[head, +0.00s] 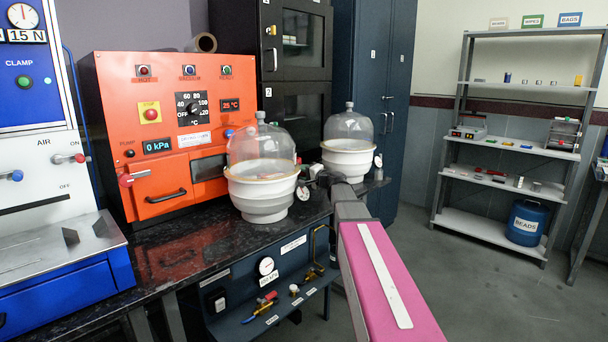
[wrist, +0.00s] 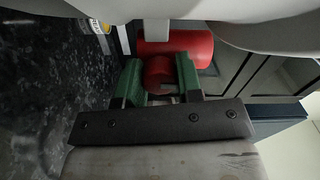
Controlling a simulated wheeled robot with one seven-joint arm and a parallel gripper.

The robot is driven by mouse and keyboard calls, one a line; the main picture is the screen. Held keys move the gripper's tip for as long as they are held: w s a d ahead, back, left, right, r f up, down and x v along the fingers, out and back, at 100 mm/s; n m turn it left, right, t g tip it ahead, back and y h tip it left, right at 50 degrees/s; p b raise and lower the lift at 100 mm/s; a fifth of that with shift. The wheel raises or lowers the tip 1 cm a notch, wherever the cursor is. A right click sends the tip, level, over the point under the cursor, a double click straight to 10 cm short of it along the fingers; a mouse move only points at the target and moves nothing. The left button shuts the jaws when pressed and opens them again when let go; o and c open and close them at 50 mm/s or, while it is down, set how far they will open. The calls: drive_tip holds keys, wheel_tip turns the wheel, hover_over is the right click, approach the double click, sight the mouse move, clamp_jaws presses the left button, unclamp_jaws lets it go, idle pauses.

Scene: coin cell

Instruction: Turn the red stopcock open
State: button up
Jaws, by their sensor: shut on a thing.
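The red stopcock (wrist: 188,48) shows in the wrist view as a thick red cylinder lying across the picture. A smaller round red part (wrist: 159,70) sits in front of it, between my green fingers. My gripper (wrist: 158,66) is shut on this red part, a finger on each side. Pale rounded surfaces cover the top of the wrist view and hide what is above the stopcock. In the head view, my arm reaches in beside two white desiccators with clear domes, one nearer (head: 262,190) and one farther (head: 347,160). My fingers and their grip are not clear there.
The dark speckled bench (head: 175,250) carries an orange vacuum oven (head: 165,110) at left, with its own red handle. A panel (head: 235,300) below the bench edge has a gauge and another red-handled valve (head: 268,297). A shelf rack (head: 515,150) stands at far right beyond open floor.

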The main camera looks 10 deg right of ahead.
idle(0.4)
drive_tip(key=o, duration=0.9)
drive_tip(key=v, duration=1.1)
